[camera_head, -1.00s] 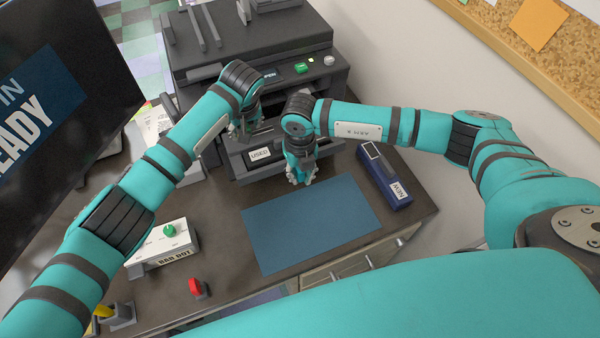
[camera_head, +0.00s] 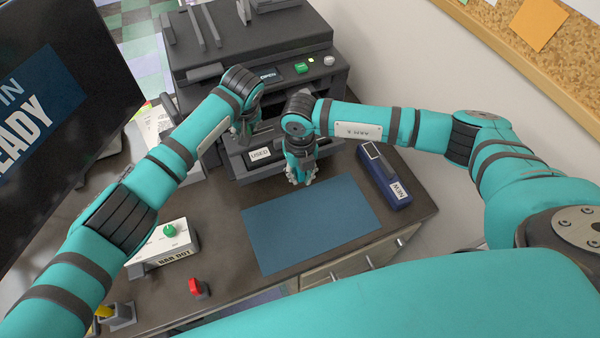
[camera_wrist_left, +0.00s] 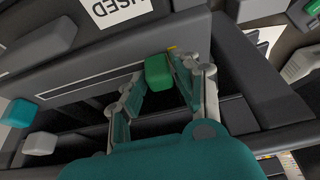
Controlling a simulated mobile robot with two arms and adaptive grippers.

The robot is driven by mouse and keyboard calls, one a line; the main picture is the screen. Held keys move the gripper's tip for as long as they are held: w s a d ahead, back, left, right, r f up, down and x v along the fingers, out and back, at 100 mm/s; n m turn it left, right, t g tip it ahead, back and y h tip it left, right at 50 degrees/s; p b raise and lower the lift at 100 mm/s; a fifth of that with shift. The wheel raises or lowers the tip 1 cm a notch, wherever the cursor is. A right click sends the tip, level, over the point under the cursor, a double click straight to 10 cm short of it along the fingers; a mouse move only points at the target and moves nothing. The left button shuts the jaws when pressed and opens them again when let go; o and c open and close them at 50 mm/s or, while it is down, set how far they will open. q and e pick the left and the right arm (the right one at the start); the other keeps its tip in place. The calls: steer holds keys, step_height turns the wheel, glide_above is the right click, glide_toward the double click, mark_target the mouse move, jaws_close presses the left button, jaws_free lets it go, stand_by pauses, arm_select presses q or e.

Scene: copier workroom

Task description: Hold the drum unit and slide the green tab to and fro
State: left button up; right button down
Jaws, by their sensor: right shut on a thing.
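The used drum unit (camera_head: 261,154), a dark grey bar with a white USED label, sits at the open front of the copier. Its label also shows in the left wrist view (camera_wrist_left: 122,9). My right gripper (camera_head: 300,178) is shut at the right end of the unit; its fingers hide the gripped part. The green tab (camera_wrist_left: 158,72) shows in the left wrist view, between the spread fingertips of my left gripper (camera_wrist_left: 157,76). The fingers stand on both sides of the tab, and I see no clear grip. In the head view the left forearm hides the tab.
The copier (camera_head: 250,50) stands behind, with an OPEN display. A blue NEW unit (camera_head: 384,175) lies at the right, beside a clear blue mat (camera_head: 310,222). A monitor (camera_head: 60,100) stands left.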

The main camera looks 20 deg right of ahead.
arm_select(q)
steer(key=shift+o, duration=1.3)
steer(key=v, duration=1.2)
steer(key=shift+x, duration=6)
jaws_close()
jaws_free()
